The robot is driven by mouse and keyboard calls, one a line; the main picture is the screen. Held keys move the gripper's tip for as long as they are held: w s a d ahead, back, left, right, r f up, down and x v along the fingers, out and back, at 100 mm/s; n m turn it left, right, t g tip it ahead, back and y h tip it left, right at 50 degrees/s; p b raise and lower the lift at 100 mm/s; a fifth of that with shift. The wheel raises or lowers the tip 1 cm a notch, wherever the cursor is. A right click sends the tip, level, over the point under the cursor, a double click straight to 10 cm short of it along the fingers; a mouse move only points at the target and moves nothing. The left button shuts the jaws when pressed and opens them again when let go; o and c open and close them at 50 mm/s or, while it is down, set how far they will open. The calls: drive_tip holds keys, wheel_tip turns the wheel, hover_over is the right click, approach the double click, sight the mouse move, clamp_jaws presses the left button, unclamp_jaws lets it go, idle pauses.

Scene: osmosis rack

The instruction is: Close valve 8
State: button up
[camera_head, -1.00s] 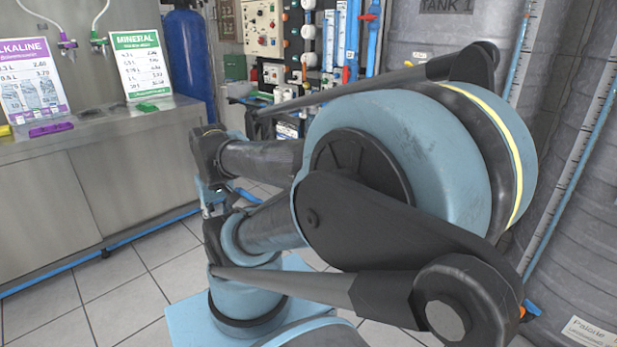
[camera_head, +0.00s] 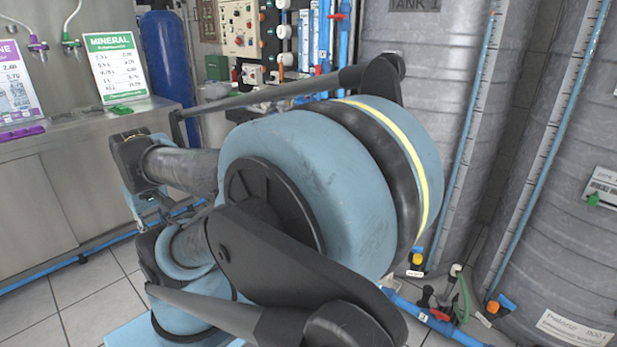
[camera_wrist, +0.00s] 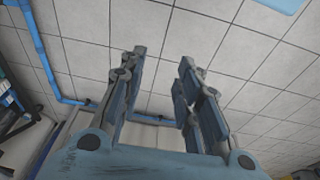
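My gripper (camera_wrist: 162,62) shows in the wrist view with its two blue-grey fingers apart and nothing between them. Grey floor tiles and a blue pipe lie beyond it. In the head view, a valve with a red handle (camera_head: 440,315) sits on blue piping low by the tanks. A yellow-topped fitting with a white tag (camera_head: 415,271) is just behind it, and an orange and blue fitting (camera_head: 497,303) is to its right. The tag is too small to read. I cannot tell which valve is number 8. My arm hides part of the area.
Tall grey tanks (camera_head: 420,110) stand at the right. A control panel (camera_head: 240,30) and blue pipes are at the back. A steel counter (camera_head: 90,160) with price signs and a blue cylinder (camera_head: 165,55) are at the left. Tiled floor shows at lower left.

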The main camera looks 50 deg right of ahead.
drive_tip(key=w+d+r+n+h, duration=0.2)
drive_tip(key=w+d+r+h, duration=0.15)
drive_tip(key=w+d, duration=0.7)
drive_tip(key=w+d+r+n+h, duration=0.15)
drive_tip(key=w+d+r, duration=0.25)
drive_tip(key=w+d, duration=0.65)
drive_tip(key=w+d+f+n+h, duration=0.2)
drive_tip(key=w+d+h, duration=0.1)
drive_tip(key=w+d, duration=0.55)
drive_tip(key=w+d+f+n+h, duration=0.15)
drive_tip(key=w+d, duration=0.45)
drive_tip(key=d, duration=0.6)
drive_tip(key=w+d+f+n+h, duration=0.2)
drive_tip(key=d+f+n, duration=0.1)
drive_tip(key=d+f, duration=0.55)
drive_tip(key=w+d+f+n+h, duration=0.1)
drive_tip(key=d+f+n+h, duration=0.3)
drive_tip(key=d, duration=0.8)
drive_tip(key=s+d+f+n, duration=0.1)
drive_tip(key=s+d+f, duration=0.1)
drive_tip(key=f, duration=0.4)
drive_tip(key=s+d+f+n+g+h, duration=0.1)
drive_tip(key=s+d+f, duration=0.2)
drive_tip(key=d+f, duration=0.2)
drive_tip(key=s+d+f+n+h, duration=0.1)
drive_tip(key=s+d+f+n, duration=0.1)
drive_tip(key=f, duration=0.7)
drive_tip(key=shift+s+d+f, duration=0.2)
drive_tip(key=shift+s+d, duration=0.3)
drive_tip(key=shift+d, duration=0.4)
